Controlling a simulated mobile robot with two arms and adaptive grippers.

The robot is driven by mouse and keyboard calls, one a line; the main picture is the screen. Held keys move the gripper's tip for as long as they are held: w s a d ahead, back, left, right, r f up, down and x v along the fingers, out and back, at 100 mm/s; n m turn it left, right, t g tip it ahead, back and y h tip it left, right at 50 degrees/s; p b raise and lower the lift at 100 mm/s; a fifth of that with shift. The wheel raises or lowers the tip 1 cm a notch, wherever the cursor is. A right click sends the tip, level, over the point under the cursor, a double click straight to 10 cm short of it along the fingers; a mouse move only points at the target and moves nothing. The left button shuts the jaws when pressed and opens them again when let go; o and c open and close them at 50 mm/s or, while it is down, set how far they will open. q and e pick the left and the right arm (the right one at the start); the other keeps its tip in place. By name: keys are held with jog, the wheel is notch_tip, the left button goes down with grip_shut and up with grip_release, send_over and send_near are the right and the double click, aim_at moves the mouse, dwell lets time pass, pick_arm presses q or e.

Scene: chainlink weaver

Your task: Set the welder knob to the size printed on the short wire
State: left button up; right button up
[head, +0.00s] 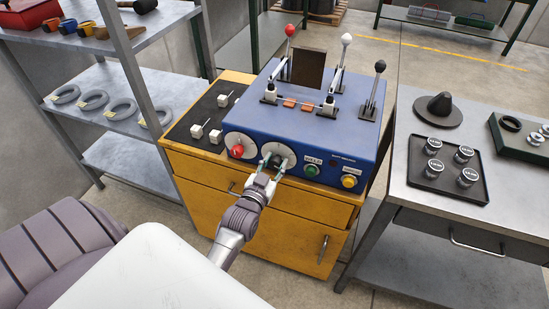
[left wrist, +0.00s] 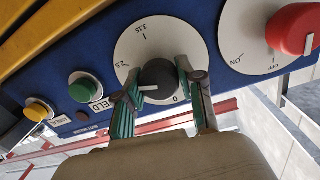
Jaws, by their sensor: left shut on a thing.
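The blue welder (head: 318,135) stands on a yellow cabinet. Its black size knob (left wrist: 158,78) sits on a white dial (left wrist: 140,45) marked 0, 2.5 and 3.15; the dial also shows in the head view (head: 284,149). My left gripper (head: 274,161) is shut on the knob, one finger on each side in the left wrist view (left wrist: 160,72). The knob's white pointer lies between 2.5 and 0, toward the left finger, which hides part of the dial. I cannot identify the short wire or read its printing. My right gripper is not in view.
A red on/off knob (head: 237,151) is left of the size dial. Green (head: 311,171) and yellow (head: 348,182) buttons are to its right. Tagged wire coils (head: 120,108) lie on the left shelf. A grey table (head: 420,255) with a black tray stands right.

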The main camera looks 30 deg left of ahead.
pick_arm(q)
jog(key=shift+m+p, duration=0.5)
jog(key=shift+m, duration=0.6)
jog(key=o, duration=1.2)
jog(key=shift+c, duration=0.2)
jog(key=s+d, duration=0.2)
jog(key=s, duration=0.9)
jog(key=shift+s+d+r, duration=0.3)
jog(key=shift+s, duration=0.1)
